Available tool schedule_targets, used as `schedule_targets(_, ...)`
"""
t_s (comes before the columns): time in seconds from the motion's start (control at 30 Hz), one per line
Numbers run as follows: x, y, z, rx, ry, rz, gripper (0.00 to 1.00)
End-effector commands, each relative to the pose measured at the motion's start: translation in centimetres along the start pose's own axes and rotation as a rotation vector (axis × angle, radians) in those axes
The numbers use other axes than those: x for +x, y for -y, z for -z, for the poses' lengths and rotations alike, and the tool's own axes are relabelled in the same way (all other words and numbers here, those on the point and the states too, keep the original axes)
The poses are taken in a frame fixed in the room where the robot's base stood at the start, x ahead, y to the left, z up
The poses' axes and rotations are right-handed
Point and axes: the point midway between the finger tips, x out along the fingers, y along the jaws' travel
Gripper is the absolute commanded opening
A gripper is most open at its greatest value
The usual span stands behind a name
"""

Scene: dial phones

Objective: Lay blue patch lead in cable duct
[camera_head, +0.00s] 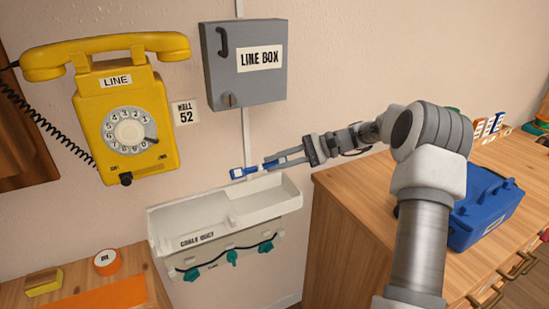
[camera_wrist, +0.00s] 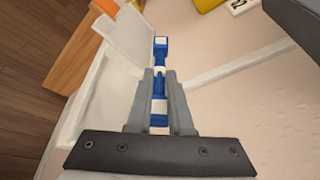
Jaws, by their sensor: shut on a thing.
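The blue patch lead (camera_head: 238,173) has blue ends with white parts. My gripper (camera_head: 270,164) is shut on it and holds it above the right part of the cable duct. The lead also shows between the fingers in the wrist view (camera_wrist: 160,52), one end sticking out past the fingertips (camera_wrist: 159,76). The cable duct (camera_head: 170,215) is a white open tray on the wall, labelled "CABLE DUCT", with a step or divider near its middle. The lead appears apart from the duct. In the wrist view the duct's white wall (camera_wrist: 85,100) lies left of the fingers.
A yellow dial phone (camera_head: 160,95) and a grey line box (camera_head: 215,75) hang on the wall above. Teal hooks (camera_head: 232,257) with a dark cord sit below the duct. A wooden cabinet (camera_head: 345,210) with a blue case (camera_head: 480,215) stands right. An orange tape roll (camera_head: 107,262) lies on the left table.

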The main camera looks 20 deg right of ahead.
Motion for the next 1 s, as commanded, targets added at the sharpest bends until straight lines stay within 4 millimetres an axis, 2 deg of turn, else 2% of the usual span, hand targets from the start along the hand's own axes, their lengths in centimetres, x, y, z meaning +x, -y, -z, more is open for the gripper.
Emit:
schedule_targets(0.27, 0.4, -1.0, 0.9, 0.0, 0.001, 0.001, 0.0)
schedule_targets(1.0, 2.2, -6.3, 5.7, 0.001, 0.001, 0.001, 0.0)
